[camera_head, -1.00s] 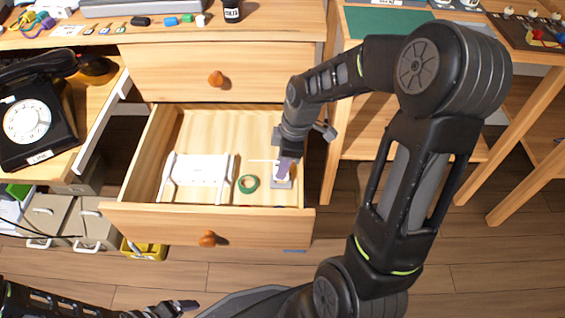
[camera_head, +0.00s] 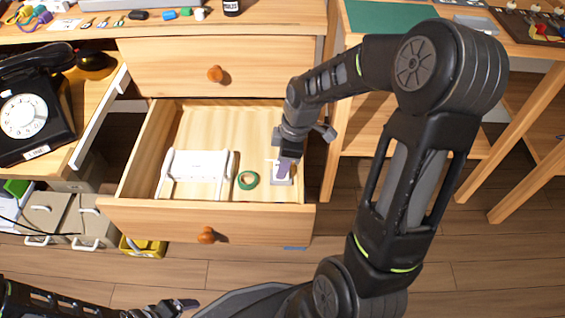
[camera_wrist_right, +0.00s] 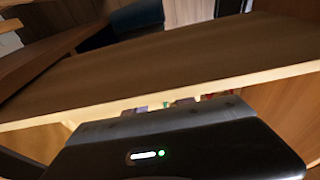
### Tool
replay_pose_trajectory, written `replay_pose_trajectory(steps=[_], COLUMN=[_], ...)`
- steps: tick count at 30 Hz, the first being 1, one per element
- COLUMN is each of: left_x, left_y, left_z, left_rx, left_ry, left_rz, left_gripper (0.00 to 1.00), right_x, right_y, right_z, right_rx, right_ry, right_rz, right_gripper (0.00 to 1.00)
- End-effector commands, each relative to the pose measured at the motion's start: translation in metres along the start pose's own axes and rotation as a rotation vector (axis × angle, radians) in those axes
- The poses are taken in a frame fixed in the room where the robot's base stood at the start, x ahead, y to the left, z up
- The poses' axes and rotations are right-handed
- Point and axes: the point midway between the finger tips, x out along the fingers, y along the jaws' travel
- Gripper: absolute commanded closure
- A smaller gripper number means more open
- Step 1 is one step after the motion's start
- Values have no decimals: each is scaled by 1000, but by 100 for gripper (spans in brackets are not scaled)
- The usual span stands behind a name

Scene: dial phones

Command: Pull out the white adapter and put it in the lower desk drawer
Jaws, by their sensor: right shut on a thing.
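The lower desk drawer (camera_head: 125,208) is pulled open in the head view. My right gripper (camera_head: 287,160) points down inside its right part. It is shut on a small pale thing that looks like the white adapter (camera_head: 281,181), low near the drawer floor. The fingers and arm partly hide it, and I cannot tell whether it touches the floor. The right wrist view shows mostly wood edges and my own dark housing, not the adapter clearly. My left gripper (camera_head: 178,305) is at the bottom left of the head view, away from the drawer; its jaw opening is unclear.
In the drawer lie a white router-like device (camera_head: 197,164) and a green tape roll (camera_head: 248,180). The upper drawer (camera_head: 165,68) is shut above. A black dial phone (camera_head: 30,115) stands at left. The drawer's back floor is bare.

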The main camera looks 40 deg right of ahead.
Motion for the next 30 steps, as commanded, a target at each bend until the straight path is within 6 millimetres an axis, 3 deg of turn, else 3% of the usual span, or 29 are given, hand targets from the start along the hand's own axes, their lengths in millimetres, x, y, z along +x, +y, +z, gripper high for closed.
replay_pose_trajectory(steps=[7,8,16,26,30], left_x=[0,0,0,1,-6], left_y=[0,0,0,0,3], left_z=[0,0,0,-2,-2], left_rx=[0,0,0,-1,-1], left_ry=[0,0,0,5,5], left_rz=[0,0,0,0,0], left_gripper=[16,16,16,16,16], right_x=[0,0,0,0,-15], right_y=[0,0,0,0,1], right_z=[0,0,0,0,-1], right_rx=[0,0,0,0,0], right_ry=[0,0,0,0,1], right_rz=[0,0,0,0,3], right_gripper=[92,67,45,44,44])
